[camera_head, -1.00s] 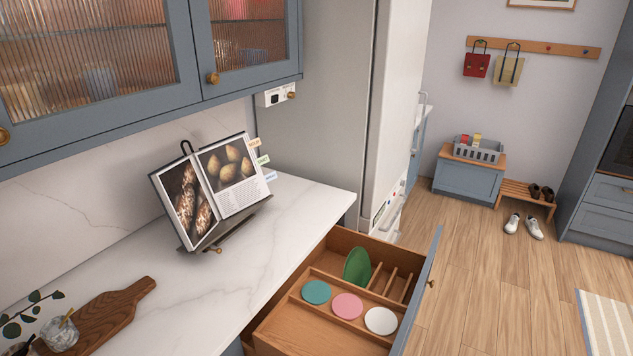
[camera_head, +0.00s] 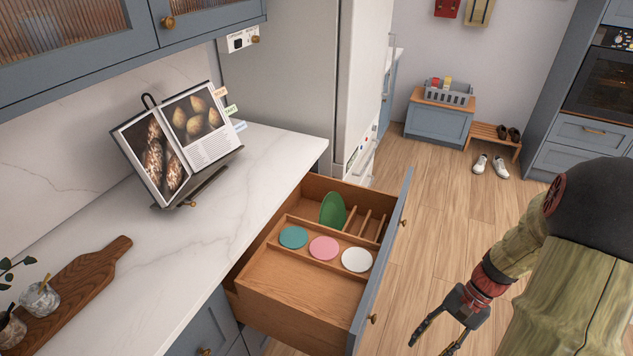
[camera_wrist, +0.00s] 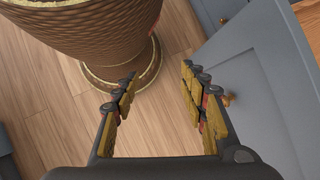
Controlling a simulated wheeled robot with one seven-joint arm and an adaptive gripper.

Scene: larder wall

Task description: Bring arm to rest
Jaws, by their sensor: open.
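My gripper (camera_head: 440,335) hangs at the lower right of the head view, out in front of the open drawer, above the wooden floor. Its two fingers are spread apart with nothing between them. In the wrist view the open fingers (camera_wrist: 160,98) point over the floor, with a blue-grey cabinet front (camera_wrist: 262,80) and its brass knob close on the right. My forearm rises from the gripper to the right edge of the head view.
The open drawer (camera_head: 300,287) holds a standing green plate (camera_head: 333,209) and teal (camera_head: 293,237), pink (camera_head: 324,248) and white (camera_head: 357,260) discs. A cookbook (camera_head: 176,140) stands on the counter (camera_head: 150,250). Shoes (camera_head: 490,165) lie farther back on open floor (camera_head: 440,210).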

